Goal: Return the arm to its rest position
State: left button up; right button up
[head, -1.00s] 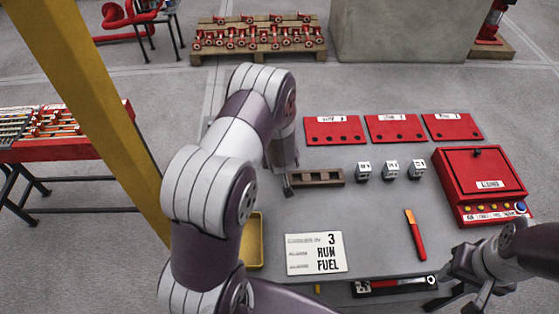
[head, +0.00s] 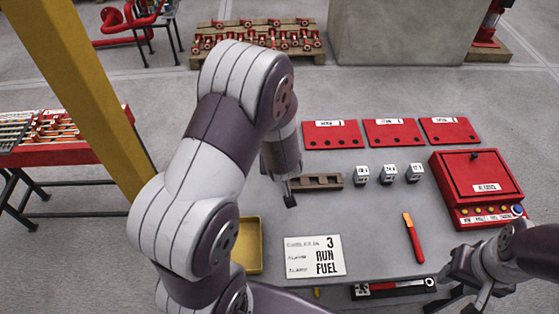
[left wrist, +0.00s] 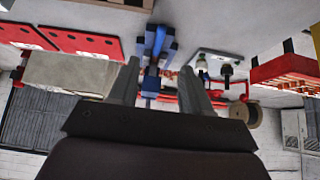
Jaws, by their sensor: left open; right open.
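My left arm comes in from the left and bends over the grey table (head: 375,240). Its gripper (head: 289,198) hangs near the left end of a brown slotted block (head: 321,182), mostly hidden behind its own wrist. In the left wrist view the two fingers of the left gripper (left wrist: 160,80) stand apart with nothing held between them. My right gripper (head: 472,292) is at the lower right by the table's front edge, open, with no object visible in it.
Three red plates (head: 391,132), three small grey blocks (head: 388,174) and a red control box (head: 477,188) are on the table. A sign card (head: 314,256), a red-handled tool (head: 414,240) and a yellow tray (head: 247,245) lie nearer. A yellow post (head: 80,80) stands left.

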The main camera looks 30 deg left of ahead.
pick_arm(q)
jog(key=shift+s+d+r, duration=0.1)
jog(key=shift+s+r, duration=0.1)
jog(key=shift+r, duration=0.15)
dwell(0.3)
